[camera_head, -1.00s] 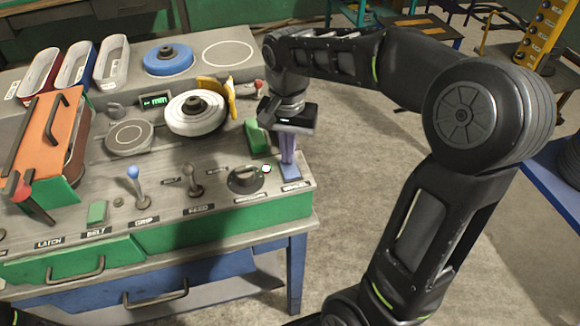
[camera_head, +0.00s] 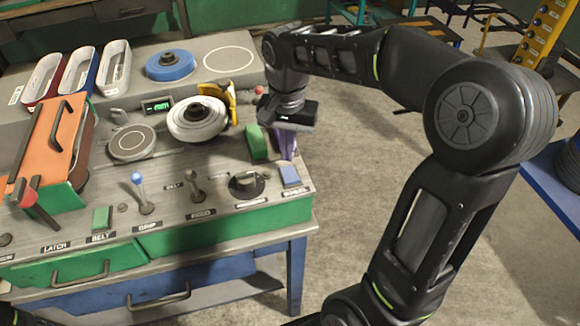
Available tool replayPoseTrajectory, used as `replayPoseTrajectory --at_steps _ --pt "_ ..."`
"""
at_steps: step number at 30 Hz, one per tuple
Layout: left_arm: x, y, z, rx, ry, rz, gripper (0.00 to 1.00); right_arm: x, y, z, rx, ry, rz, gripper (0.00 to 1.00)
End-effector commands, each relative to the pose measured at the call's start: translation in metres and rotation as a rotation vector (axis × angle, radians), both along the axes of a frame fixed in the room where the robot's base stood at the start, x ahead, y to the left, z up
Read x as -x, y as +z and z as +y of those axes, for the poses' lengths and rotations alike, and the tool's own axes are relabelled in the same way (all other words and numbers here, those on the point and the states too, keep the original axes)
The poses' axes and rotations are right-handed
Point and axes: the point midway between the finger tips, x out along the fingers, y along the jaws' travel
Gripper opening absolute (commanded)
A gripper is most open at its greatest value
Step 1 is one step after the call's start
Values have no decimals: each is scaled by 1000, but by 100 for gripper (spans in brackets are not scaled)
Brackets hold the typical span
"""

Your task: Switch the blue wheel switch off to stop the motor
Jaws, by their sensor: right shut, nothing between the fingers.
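The blue wheel switch (camera_head: 290,176) is a small blue rocker at the right front corner of the panel, with a label below it. Its exact tilt is too small to tell. My right gripper (camera_head: 287,152) is shut and empty, pointing down just behind and above the switch, apart from it. The white wheel (camera_head: 196,119) with a dark hub sits on the panel behind the controls, beside a yellow guard (camera_head: 232,101). My left gripper is out of view.
A black dial (camera_head: 246,185), a grey lever (camera_head: 196,187) and a blue-tipped lever (camera_head: 139,190) stand left of the switch. A green block (camera_head: 256,142) is close to my gripper. A blue disc (camera_head: 169,65) and bins sit behind. Open floor lies right.

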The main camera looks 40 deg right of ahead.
Motion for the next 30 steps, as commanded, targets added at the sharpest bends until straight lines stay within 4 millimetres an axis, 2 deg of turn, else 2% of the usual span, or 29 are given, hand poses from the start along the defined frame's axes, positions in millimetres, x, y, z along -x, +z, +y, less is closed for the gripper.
replayPoseTrajectory --at_steps 3,12,30 --pt "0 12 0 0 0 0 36 0 15 0 0 0 -1 0" --pt "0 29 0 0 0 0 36 0 37 0 0 0 -1 0" --pt "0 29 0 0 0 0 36 0 37 0 0 0 -1 0"
